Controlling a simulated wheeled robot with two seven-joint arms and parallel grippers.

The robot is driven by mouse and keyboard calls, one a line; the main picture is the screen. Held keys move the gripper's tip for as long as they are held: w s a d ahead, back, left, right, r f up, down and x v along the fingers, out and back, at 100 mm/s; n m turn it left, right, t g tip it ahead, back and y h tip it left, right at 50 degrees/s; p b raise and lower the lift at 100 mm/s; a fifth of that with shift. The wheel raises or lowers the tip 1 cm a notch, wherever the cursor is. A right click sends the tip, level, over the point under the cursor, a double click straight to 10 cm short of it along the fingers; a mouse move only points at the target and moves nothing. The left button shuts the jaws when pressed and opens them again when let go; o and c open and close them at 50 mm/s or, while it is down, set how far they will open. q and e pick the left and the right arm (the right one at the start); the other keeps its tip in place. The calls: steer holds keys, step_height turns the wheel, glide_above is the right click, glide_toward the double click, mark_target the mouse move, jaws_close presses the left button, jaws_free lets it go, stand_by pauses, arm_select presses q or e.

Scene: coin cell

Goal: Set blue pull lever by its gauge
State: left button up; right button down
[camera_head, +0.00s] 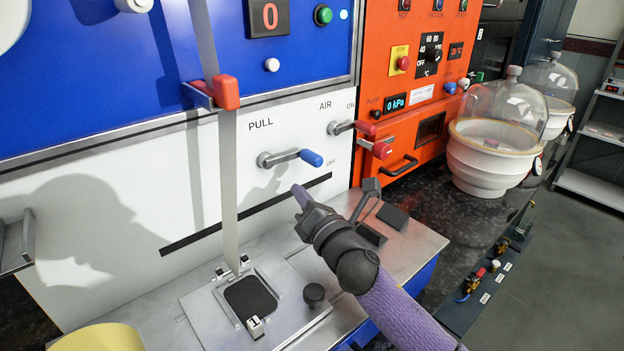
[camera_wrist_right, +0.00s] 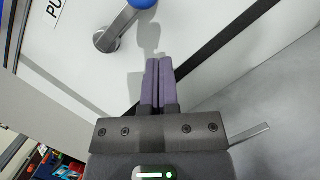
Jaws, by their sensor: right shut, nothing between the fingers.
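The blue pull lever (camera_head: 311,157) sticks out from the white panel under the word PULL, with a metal shaft and a blue knob. In the right wrist view its knob (camera_wrist_right: 143,3) is cut off by the top edge. My right gripper (camera_head: 298,190) is just below the lever, apart from it, with its fingers together and empty. In the right wrist view the closed purple fingers (camera_wrist_right: 158,70) point towards the white panel. My left gripper is not in view.
A red-handled AIR lever (camera_head: 363,128) stands to the right of the blue one. A red lever (camera_head: 226,92) with a metal strip hangs left, above a small fixture (camera_head: 213,311). An orange cabinet (camera_head: 423,80) and glass-domed vessels (camera_head: 490,160) stand right.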

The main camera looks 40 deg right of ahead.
steer(key=d+r, duration=0.2)
steer(key=shift+d+r, duration=0.1)
steer(key=shift+r, duration=0.25)
steer(key=shift+s, duration=0.1)
steer(key=shift+d+r+n+p, duration=0.3)
steer(key=shift+r+n+p, duration=0.15)
steer(key=shift+p, duration=0.2)
steer(key=shift+f, duration=0.1)
